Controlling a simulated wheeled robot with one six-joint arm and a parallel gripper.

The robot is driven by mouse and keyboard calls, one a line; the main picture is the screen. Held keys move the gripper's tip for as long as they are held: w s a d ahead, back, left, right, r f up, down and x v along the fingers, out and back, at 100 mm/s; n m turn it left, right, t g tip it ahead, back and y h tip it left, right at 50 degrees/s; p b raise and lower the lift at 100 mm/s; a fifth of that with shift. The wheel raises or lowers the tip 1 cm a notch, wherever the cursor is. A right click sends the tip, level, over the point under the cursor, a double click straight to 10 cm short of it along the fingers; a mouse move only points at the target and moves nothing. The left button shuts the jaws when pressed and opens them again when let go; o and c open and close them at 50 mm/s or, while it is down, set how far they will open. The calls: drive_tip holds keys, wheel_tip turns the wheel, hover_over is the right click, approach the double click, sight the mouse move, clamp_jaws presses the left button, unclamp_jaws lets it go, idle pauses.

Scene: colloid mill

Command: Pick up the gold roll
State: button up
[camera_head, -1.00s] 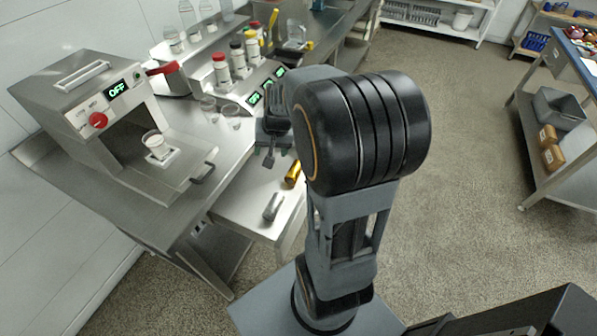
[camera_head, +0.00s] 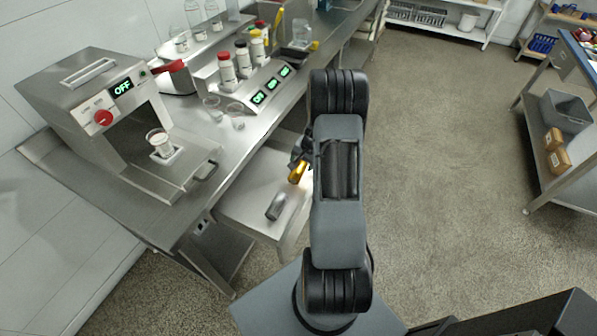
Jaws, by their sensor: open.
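The gold roll (camera_head: 297,173) lies on the lower metal side table (camera_head: 240,200), close to my arm. A silver roll (camera_head: 277,206) lies on the same table, nearer the camera. My gripper (camera_head: 300,155) is partly hidden behind my arm, at the far end of the gold roll. It is open. I cannot tell whether its fingers are around the roll or just beside or above it.
The main metal bench stands behind and left, with a machine (camera_head: 95,100) reading OFF and a cup (camera_head: 158,141) in it. Small glasses (camera_head: 235,113) and capped bottles (camera_head: 228,72) stand farther back. The floor to the right is clear up to a shelf cart (camera_head: 565,110).

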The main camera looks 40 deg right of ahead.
sight(299, 168)
drive_tip(key=shift+x, duration=3)
drive_tip(key=shift+s, duration=0.15)
drive_tip(key=c, duration=0.8)
